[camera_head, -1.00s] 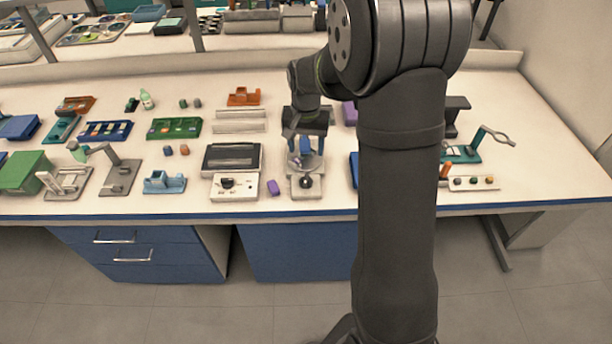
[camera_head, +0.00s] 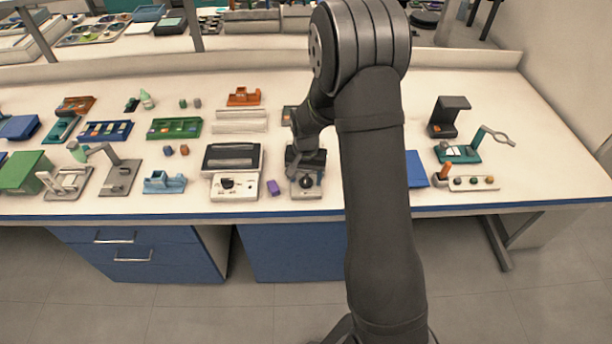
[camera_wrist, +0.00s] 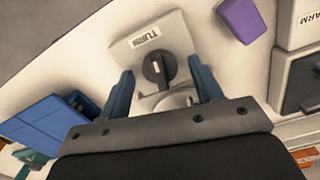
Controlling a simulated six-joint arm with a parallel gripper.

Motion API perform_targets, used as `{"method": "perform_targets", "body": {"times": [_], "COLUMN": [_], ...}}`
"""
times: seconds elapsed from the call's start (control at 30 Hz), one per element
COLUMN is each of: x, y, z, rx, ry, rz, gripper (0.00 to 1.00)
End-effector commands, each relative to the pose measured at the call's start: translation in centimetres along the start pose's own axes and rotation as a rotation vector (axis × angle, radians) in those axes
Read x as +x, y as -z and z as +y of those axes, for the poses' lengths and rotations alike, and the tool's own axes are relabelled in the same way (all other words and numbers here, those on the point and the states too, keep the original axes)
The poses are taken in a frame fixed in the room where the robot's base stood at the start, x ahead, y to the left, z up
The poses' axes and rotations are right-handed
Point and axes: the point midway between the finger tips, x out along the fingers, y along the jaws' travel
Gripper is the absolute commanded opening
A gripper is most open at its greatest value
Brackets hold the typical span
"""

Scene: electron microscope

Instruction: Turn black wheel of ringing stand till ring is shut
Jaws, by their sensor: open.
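The ringing stand (camera_wrist: 178,35) is a pale block with a TURN label; it also shows at the bench front in the head view (camera_head: 308,191). Its black wheel (camera_wrist: 154,70) has a light mark on its face and sits between my two blue fingers. My gripper (camera_wrist: 160,68) is open, one finger on each side of the wheel, with visible gaps. In the head view my gripper (camera_head: 305,168) hangs over the stand and hides much of it. A pale rounded part, perhaps the ring (camera_wrist: 174,101), shows partly behind the wheel; I cannot tell whether it is shut.
A purple block (camera_wrist: 241,20) lies beside the stand. The white device with a black knob (camera_head: 235,187) stands left of it. A blue box (camera_wrist: 50,120) is on the other side. Bare bench lies around the stand's front edge.

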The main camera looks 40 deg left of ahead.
Motion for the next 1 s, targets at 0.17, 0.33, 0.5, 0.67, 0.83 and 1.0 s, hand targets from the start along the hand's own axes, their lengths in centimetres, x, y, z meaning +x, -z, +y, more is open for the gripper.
{"method": "perform_targets", "body": {"times": [0.17, 0.33, 0.5, 0.67, 0.83, 1.0], "x": [-0.02, -0.03, -0.03, -0.04, -0.04, -0.04], "y": [0.0, 0.0, 0.0, -0.01, -0.01, -0.01], "z": [0.0, 0.0, 0.0, 0.0, -0.01, -0.01], "rx": [0.0, 0.0, -0.043, -0.095, -0.095, -0.094], "ry": [0.0, 0.0, 0.0, -0.001, 0.0, 0.0], "rz": [0.0, 0.0, 0.0, -0.001, 0.0, 0.0], "gripper": [0.36, 0.15, 0.14, 0.14, 0.14, 0.59]}}
